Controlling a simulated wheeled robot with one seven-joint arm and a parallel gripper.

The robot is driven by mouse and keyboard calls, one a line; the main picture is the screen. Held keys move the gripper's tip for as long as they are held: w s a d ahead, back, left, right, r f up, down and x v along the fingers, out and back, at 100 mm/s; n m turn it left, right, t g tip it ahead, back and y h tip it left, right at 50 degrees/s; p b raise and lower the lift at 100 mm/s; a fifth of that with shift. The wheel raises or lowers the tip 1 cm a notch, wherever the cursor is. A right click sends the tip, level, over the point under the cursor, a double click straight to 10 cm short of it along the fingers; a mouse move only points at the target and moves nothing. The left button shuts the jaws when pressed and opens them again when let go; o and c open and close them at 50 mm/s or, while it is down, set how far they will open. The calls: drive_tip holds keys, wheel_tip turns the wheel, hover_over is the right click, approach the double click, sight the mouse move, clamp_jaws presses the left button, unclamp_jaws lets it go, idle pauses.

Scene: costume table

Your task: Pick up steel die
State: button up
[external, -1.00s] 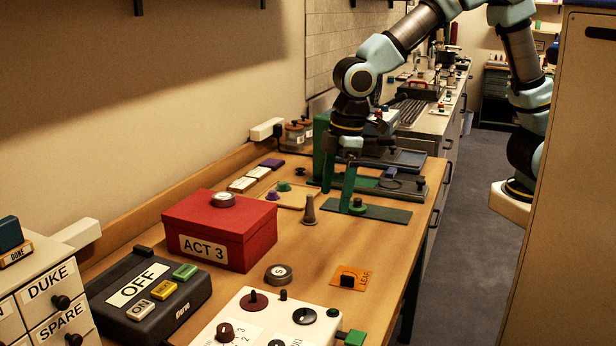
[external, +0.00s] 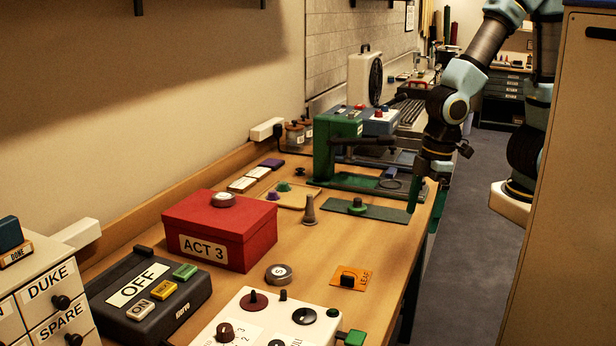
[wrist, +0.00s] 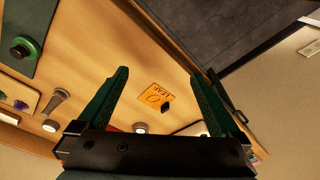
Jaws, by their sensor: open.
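No label reads "steel die", so I cannot tell for sure which piece it is. One candidate is a round grey puck marked S (external: 279,273), flat on the table in front of the red box; a grey round piece in the wrist view (wrist: 139,127) looks like it. Another is an orange LEAF plate (external: 357,282) with a black grip, near the table's right edge; it also shows between my fingers in the wrist view (wrist: 155,94), well beyond the tips. My gripper (external: 425,205) is open and empty at the table's right edge (wrist: 160,75).
A red ACT 3 box (external: 222,230) stands left with a round piece on its lid. A grey tapered post (external: 309,211) stands upright mid-table. A green mat with a knob (external: 373,212) lies beside my gripper. A white control panel (external: 262,318) is in front.

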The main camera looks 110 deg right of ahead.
drive_tip(key=g+b, duration=0.2)
drive_tip(key=b, duration=0.3)
hover_over(279, 272)
drive_tip(key=f, duration=0.1)
drive_tip(key=f+p, duration=0.1)
drive_tip(key=f, duration=0.3)
drive_tip(key=shift+w+f, duration=0.2)
drive_tip(key=shift+w, duration=0.15)
drive_tip(key=shift+s+f+p, duration=0.15)
drive_tip(key=shift+f+p, duration=0.55)
drive_tip(key=shift+f, duration=0.65)
drive_tip(key=shift+s+f+p, duration=0.15)
drive_tip(key=shift+f+p, duration=0.5)
drive_tip(key=shift+f, duration=0.65)
clamp_jaws()
